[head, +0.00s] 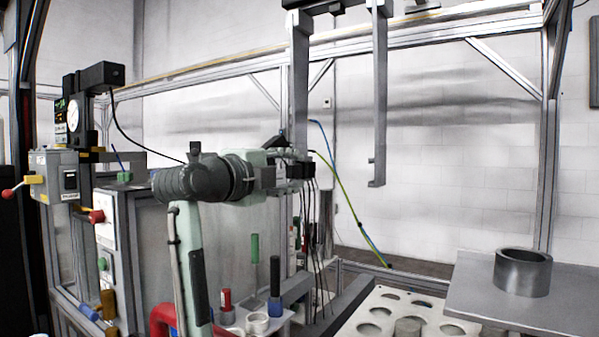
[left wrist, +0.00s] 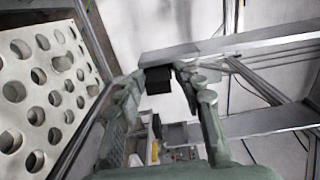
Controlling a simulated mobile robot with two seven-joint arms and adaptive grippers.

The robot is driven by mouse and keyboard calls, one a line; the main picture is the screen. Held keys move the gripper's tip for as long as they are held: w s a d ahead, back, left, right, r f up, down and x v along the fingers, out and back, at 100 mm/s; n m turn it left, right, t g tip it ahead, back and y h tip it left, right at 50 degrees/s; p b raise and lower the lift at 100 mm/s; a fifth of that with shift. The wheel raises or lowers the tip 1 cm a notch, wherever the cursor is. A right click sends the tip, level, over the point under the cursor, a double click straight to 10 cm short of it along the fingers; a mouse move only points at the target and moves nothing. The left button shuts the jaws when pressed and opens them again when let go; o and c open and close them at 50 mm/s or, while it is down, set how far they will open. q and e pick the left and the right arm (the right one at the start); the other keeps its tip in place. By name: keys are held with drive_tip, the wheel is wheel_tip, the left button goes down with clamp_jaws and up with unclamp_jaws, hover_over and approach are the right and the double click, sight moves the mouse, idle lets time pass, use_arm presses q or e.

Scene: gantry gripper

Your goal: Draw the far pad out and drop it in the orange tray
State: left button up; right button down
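The gantry gripper's two long grey fingers hang from above, one at centre (head: 300,85) and one to its right (head: 378,110). My left gripper (head: 290,168) is at the lower end of the centre finger and hides part of it. In the left wrist view a dark block (left wrist: 158,80), apparently a pad, sits under a grey bar (left wrist: 210,46). My left fingertips (left wrist: 162,72) lie on either side of this block, very close to it. I cannot tell whether they press on it. I cannot make out an orange tray. My right gripper is out of view.
A pale plate with round holes (head: 365,300) stands low in front, and a grey table with a dark ring (head: 522,272) is at right. A machine with a gauge (head: 73,115) is at left. Handled tools (head: 275,278) stand below my arm.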

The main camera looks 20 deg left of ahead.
use_arm(q)
clamp_jaws()
drive_tip(key=shift+s, duration=0.25)
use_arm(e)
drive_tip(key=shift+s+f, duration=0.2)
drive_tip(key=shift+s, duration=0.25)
